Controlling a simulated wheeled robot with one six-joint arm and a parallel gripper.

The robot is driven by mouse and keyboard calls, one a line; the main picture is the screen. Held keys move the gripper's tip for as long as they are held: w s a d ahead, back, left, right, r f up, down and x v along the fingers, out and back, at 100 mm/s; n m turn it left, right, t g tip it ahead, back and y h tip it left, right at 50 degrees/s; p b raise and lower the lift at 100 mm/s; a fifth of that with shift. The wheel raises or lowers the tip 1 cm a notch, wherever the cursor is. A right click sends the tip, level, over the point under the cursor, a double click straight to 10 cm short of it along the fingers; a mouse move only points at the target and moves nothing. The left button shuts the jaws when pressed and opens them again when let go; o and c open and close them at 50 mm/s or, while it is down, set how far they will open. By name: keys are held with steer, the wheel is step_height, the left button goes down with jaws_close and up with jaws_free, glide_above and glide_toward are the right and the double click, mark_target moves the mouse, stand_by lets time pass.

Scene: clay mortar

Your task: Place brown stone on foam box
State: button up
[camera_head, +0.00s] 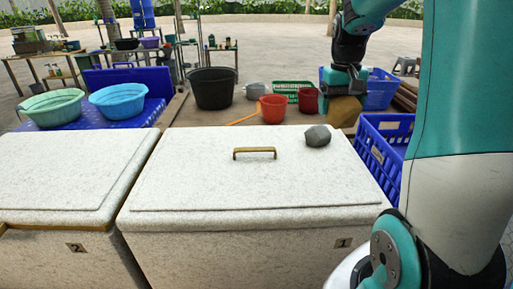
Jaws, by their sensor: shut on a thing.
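A brown, rounded stone (346,112) is under my gripper (343,92) at the upper right, behind the foam box and level with its right part in the picture. My gripper points down and is shut on the brown stone; its fingertips are hard to make out. A white speckled foam box (200,185), marked 1, stands in front with its lid on and a brass-coloured handle. A second foam box (60,170), marked 2, stands to its left. I cannot tell how high the brown stone is above what lies behind it.
A grey stone (318,136) lies on box 1's lid, right of the handle (254,152). A blue crate (384,150) stands right of the box. Behind are a red bucket (272,109), a black tub (213,88) and a green basket (293,88). The lid's left and front are clear.

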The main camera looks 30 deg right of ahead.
steer(key=shift+d+r, duration=0.15)
steer(key=shift+r, duration=0.1)
steer(key=f+p, duration=0.1)
steer(key=f, duration=0.4)
steer(key=f+p, duration=0.1)
steer(key=f, duration=0.9)
steer(key=shift+w+a+f+p, duration=0.15)
steer(key=shift+a+p, duration=0.1)
steer(key=shift+p, duration=0.15)
steer(key=shift+f+p, duration=0.4)
steer(key=shift+f, duration=2)
